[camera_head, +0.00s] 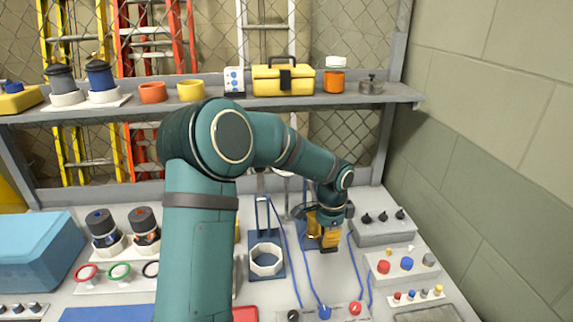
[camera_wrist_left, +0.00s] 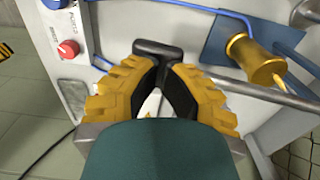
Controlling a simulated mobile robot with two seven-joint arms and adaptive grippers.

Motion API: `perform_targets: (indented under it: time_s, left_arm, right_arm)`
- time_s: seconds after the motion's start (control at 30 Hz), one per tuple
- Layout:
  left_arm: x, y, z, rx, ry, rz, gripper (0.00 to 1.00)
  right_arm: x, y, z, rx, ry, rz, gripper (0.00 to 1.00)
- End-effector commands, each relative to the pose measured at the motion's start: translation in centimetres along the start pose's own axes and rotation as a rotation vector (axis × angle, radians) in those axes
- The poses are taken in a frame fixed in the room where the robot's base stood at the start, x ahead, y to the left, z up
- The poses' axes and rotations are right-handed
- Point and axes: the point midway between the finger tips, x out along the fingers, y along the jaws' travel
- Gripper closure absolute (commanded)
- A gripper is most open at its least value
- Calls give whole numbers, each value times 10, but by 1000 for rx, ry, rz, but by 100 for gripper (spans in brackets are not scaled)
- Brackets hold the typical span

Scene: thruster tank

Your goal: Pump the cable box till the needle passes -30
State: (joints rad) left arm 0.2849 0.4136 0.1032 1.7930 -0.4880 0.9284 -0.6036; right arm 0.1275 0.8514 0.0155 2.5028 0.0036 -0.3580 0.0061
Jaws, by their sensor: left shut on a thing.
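My left gripper (camera_head: 323,236) has yellow fingers and is over the bench, right of centre in the head view. In the left wrist view, its fingers (camera_wrist_left: 161,78) are closed around the stem of a black T-shaped handle (camera_wrist_left: 158,48), with the crossbar beyond the fingertips. Blue cables (camera_head: 351,258) run on the bench around the gripper. No needle can be read; my arm covers much of the area behind the gripper. My right gripper is not in view.
A blue stand with a white ring (camera_head: 266,262) is left of the gripper. A grey switch box (camera_head: 380,233) is close on its right. The wrist view shows a brass cylinder (camera_wrist_left: 254,62) and a red knob (camera_wrist_left: 68,49). A shelf (camera_head: 220,102) crosses behind.

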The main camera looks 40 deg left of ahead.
Motion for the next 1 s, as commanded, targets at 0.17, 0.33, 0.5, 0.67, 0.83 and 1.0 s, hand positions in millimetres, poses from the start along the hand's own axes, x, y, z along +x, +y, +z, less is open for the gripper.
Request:
perform_targets:
  time_s: [0.17,0.33,0.5,0.67,0.83,1.0]
  left_arm:
    - [-28,1,0,0,-2,3,100]
    - [-53,0,0,0,-1,1,100]
    - [-78,0,0,0,-1,0,100]
    - [-101,0,0,0,0,0,100]
    - [-123,0,0,0,0,0,100]
    - [-124,0,0,0,0,0,100]
  right_arm:
    - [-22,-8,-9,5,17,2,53]
    - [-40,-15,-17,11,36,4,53]
    - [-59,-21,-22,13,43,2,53]
    - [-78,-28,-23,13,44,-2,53]
    - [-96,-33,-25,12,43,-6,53]
    - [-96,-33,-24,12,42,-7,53]
